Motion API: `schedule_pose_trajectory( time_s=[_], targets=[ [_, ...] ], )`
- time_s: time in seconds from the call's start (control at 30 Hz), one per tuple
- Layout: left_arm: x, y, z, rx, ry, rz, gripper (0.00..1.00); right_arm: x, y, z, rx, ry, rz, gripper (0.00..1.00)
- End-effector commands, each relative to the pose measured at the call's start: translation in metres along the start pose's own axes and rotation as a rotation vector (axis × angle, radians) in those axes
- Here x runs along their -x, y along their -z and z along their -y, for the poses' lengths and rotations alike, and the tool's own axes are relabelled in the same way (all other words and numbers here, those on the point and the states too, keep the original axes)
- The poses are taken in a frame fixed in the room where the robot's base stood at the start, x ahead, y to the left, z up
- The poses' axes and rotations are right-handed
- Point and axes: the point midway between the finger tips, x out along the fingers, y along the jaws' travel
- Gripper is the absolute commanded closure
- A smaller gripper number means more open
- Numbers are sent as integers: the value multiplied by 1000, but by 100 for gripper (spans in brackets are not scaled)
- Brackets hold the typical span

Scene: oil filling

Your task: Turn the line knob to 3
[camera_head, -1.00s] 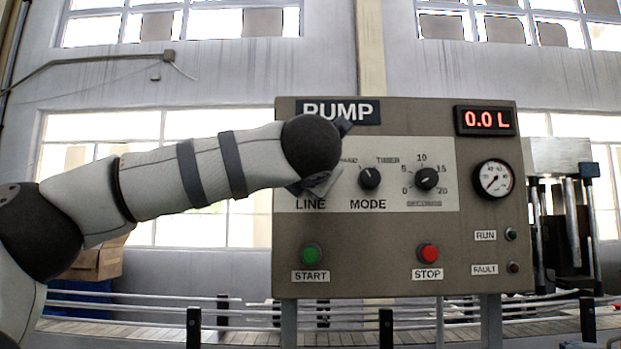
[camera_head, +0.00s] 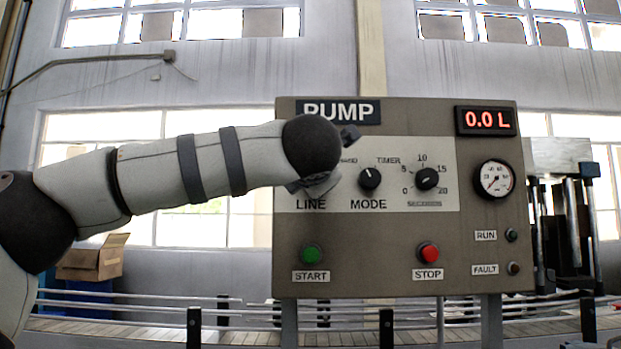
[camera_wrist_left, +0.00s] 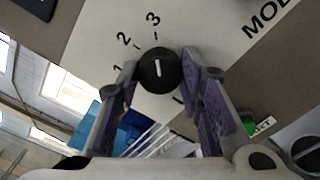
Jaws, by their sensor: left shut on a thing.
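The line knob (camera_wrist_left: 158,71) is a round black knob with a white mark, on the pump panel. The numbers 1, 2 and 3 (camera_wrist_left: 153,19) stand around it in the left wrist view. Its white mark points up in that view, toward the tick at 3. My left gripper (camera_wrist_left: 159,66) has one finger on each side of the knob and is shut on it. In the head view my left arm hides the knob; only the LINE label (camera_head: 311,204) shows below. My right gripper is not in view.
The pump panel (camera_head: 393,240) also carries the MODE knob (camera_head: 369,179), a timer knob (camera_head: 427,179), a green START button (camera_head: 311,254), a red STOP button (camera_head: 428,253), a gauge (camera_head: 494,179) and a display reading 0.0 L (camera_head: 486,121).

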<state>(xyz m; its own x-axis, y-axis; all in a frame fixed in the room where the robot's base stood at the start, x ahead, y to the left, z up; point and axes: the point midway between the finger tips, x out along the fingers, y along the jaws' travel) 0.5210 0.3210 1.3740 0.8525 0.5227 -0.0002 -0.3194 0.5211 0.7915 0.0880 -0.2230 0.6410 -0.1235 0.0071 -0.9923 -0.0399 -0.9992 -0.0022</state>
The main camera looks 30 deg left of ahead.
Motion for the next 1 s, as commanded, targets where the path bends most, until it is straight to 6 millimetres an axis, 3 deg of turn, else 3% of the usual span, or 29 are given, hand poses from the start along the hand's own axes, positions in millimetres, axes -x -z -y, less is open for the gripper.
schedule_pose_trajectory(
  time_s=[0.03,0.1,0.13,0.47,0.8,1.0],
  targets=[
    [0,0,0,-2,0,1,64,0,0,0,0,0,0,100],
    [0,0,0,-1,0,0,48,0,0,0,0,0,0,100],
    [0,0,0,-1,0,0,46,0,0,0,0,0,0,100],
    [6,-1,0,0,-1,2,46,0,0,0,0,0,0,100],
    [90,-1,-1,-2,-2,4,46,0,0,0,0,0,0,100],
    [117,0,0,0,0,1,46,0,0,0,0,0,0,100]
  ],
)
